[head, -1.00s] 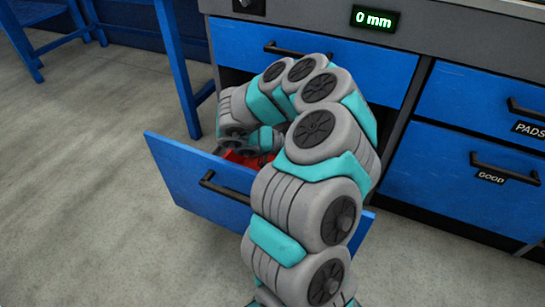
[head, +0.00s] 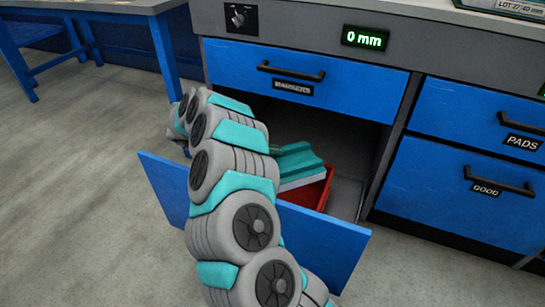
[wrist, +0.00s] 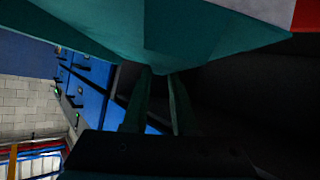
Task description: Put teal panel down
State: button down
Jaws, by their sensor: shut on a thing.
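The teal panel (head: 298,158) shows in the head view inside the open lower drawer, tilted, with a pale lower edge. It is over or in a red tray (head: 318,188); I cannot tell whether it rests there. In the wrist view the teal panel (wrist: 150,32) fills the top, with white and red at the upper right corner. My gripper (wrist: 160,82) is shut on the panel's edge, its two fingers close together below it. In the head view my arm hides most of the gripper and the panel's left part.
The open blue drawer's front (head: 335,245) stands out from the cabinet. Above it is a shut blue drawer (head: 345,88) with a label. Drawers marked PADS (head: 465,115) and GOOD (head: 440,190) are shut on the right. A display (head: 365,38) reads 0 mm. Floor at left is clear.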

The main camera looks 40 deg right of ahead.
jog(key=shift+f, duration=1.75)
jog(key=shift+f, duration=0.4)
jog(key=c, duration=0.7)
grip_release()
